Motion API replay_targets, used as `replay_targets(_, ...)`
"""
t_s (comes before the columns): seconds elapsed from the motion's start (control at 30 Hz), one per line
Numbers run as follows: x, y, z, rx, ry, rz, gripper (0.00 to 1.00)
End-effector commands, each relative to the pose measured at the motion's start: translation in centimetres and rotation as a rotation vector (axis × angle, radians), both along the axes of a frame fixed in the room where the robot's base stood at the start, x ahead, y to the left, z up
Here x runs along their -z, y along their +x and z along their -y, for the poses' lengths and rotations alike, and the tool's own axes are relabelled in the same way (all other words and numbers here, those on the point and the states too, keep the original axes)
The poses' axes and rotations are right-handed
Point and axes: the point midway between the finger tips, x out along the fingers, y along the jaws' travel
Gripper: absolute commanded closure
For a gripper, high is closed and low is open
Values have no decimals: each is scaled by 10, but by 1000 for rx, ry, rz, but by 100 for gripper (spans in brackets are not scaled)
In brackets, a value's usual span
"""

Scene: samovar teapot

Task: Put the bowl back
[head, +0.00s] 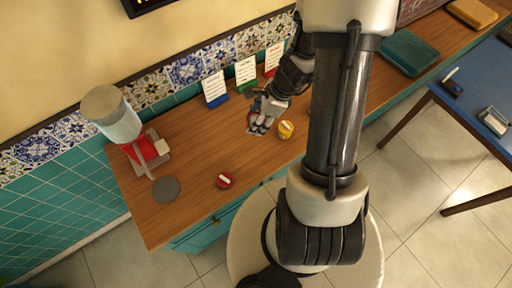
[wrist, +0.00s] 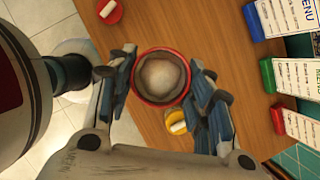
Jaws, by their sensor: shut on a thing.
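The bowl (wrist: 141,91) has a red rim and a dark inner wall around a pale round middle. In the wrist view it lies between the two fingers of my gripper (wrist: 162,76), which is shut on it. In the head view my gripper (head: 262,123) is low over the wooden counter (head: 205,150), in front of the menu cards. There the bowl is mostly hidden by the fingers. I cannot tell whether it touches the counter.
A yellow dish (head: 286,130) is close to my gripper's right. A red dish (head: 224,182), a grey disc (head: 166,189) and a red-based dispenser (head: 122,123) are to the left. Menu cards (head: 215,88) stand behind. The counter between the red dish and my gripper is clear.

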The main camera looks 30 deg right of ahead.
Motion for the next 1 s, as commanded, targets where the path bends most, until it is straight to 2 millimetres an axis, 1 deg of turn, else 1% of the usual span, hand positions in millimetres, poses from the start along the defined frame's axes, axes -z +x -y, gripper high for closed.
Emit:
replay_targets(0.03,20,-1,-1,1,2,-5,87)
replay_targets(0.1,41,-1,-1,0,3,-6,87)
replay_targets(0.3,95,-1,-1,-5,3,-5,87)
replay_targets(0.4,117,0,-1,-5,2,-4,87)
replay_targets(0.5,132,0,-1,-5,1,-2,87)
replay_targets(0.67,142,0,-1,-6,0,-1,87)
replay_targets(0.9,178,0,-1,-7,2,-2,87)
replay_targets(1.0,182,0,-1,-6,0,-1,87)
